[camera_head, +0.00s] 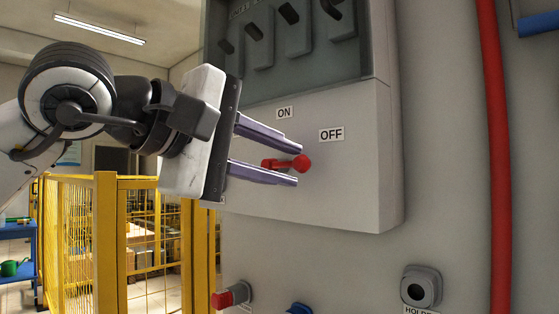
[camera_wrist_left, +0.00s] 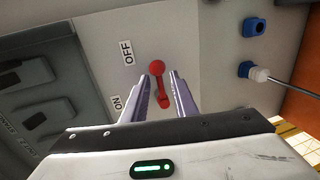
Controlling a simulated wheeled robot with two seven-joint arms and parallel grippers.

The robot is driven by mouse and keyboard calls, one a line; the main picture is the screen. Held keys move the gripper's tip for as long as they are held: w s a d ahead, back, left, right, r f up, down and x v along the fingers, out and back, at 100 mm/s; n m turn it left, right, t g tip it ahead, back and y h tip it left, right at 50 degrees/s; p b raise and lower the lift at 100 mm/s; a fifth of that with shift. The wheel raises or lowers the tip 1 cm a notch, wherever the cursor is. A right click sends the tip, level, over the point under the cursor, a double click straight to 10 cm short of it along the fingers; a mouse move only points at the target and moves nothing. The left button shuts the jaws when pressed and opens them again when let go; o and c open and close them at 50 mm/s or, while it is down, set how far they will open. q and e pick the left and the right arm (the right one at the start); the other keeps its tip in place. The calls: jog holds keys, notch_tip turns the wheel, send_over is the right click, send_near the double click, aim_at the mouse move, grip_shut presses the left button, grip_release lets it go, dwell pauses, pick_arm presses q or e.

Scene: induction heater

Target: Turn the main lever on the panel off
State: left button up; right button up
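The main lever (camera_head: 285,163) is a red handle with a round ball end on the light grey panel (camera_head: 350,190). In the head view it points right, its ball below the OFF label (camera_head: 331,135); the ON label (camera_head: 284,113) is further left. In the left wrist view the lever (camera_wrist_left: 157,69) lies between my fingers, its ball end on the OFF label's side. My left gripper (camera_head: 299,165) is open, with one purple finger above the lever and one below. It also shows in the left wrist view (camera_wrist_left: 158,76), with gaps beside the lever. My right gripper is out of view.
A dark box with several small switches (camera_head: 290,45) sits above the lever. A red pipe (camera_head: 492,150) runs down the right. A red knob (camera_head: 228,298) and a black round socket (camera_head: 420,287) are lower down. A yellow fence (camera_head: 105,240) stands at left.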

pick_arm(q)
jog(key=v, duration=1)
jog(key=shift+s+b, duration=0.2)
jog(key=shift+b, duration=0.15)
